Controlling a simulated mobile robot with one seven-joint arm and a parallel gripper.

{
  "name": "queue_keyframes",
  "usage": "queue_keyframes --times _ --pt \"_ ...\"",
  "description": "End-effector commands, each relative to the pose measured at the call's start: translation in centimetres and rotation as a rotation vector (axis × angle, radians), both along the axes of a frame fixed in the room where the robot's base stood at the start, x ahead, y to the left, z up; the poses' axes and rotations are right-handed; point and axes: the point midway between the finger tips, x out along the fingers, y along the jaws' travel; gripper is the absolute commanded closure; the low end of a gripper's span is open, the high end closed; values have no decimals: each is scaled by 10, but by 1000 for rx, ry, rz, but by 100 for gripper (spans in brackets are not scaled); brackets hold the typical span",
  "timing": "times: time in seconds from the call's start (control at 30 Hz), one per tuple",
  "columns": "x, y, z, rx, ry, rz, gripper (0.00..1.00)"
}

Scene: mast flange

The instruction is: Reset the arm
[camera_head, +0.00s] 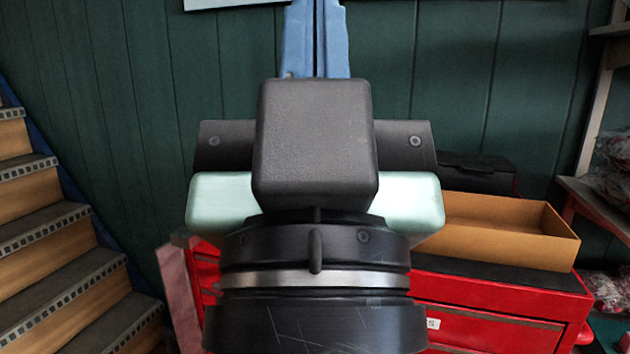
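My gripper (318,30) fills the middle of the head view, seen from behind and pointing up and away from the camera. Its blue fingers lie close together, with only a thin dark line between them. The fingertips run out of the top of the frame. No object shows between the visible parts of the fingers. My dark wrist and hand hide what lies directly behind them.
Behind my arm stands a red tool cabinet (490,318) with an open tan box (510,251) and a black case (480,172) on top. Wooden stairs (60,255) rise at left, shelves (595,195) stand at right. A dark green wall (470,80) closes the back.

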Motion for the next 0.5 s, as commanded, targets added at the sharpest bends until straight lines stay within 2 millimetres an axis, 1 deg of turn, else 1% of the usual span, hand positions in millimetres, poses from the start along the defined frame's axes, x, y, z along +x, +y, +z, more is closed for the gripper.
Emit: queue_keyframes --times 0.03,0.5 --pt "0 0 33 0 1 0 100" --pt "1 0 174 -1 1 0 100"
